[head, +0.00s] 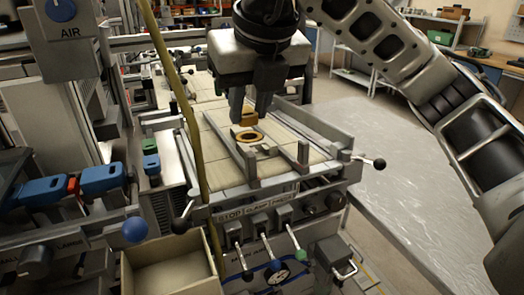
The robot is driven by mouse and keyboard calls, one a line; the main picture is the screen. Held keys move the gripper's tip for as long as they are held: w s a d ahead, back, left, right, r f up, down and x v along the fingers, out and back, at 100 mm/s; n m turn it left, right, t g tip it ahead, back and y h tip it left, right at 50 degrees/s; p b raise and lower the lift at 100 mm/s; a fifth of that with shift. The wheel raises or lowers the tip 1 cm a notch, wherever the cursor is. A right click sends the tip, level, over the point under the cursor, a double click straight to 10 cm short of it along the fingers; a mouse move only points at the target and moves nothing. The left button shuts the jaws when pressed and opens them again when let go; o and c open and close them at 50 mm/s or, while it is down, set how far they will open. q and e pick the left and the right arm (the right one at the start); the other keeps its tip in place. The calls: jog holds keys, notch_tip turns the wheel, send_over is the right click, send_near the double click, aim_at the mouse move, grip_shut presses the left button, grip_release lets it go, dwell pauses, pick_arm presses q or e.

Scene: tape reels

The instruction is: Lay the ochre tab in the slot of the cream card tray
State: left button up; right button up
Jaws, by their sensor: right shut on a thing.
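My right gripper (250,112) comes down from the top over the machine bed. It is shut on a small ochre piece, the ochre tab (247,119), which shows low between the fingers. The fingers hide part of the tab. An open cream card tray (165,252) stands at the lower left, in front of the machine. Its visible inside looks empty, and I cannot make out a slot in it. The tab is behind and to the right of the tray, well apart from it. My left gripper is not in view.
A yellow hose (190,120) runs down between the tray and the bed. Levers (265,243) stick out at the machine's front. Blue clamps (100,179) stand at left.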

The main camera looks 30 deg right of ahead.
jog(key=w+d+f, duration=0.2)
jog(key=w+f, duration=0.1)
jog(key=f, duration=0.1)
jog(key=w+d+f, duration=0.3)
jog(key=w+f, duration=0.1)
jog(key=w+d+f+p, duration=0.1)
jog(key=w+d+f, duration=0.2)
jog(key=w+f, duration=0.1)
jog(key=shift+d, duration=0.25)
jog(key=shift+f, duration=0.45)
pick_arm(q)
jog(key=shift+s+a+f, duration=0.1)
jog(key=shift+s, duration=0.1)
pick_arm(e)
jog(key=shift+f, duration=0.15)
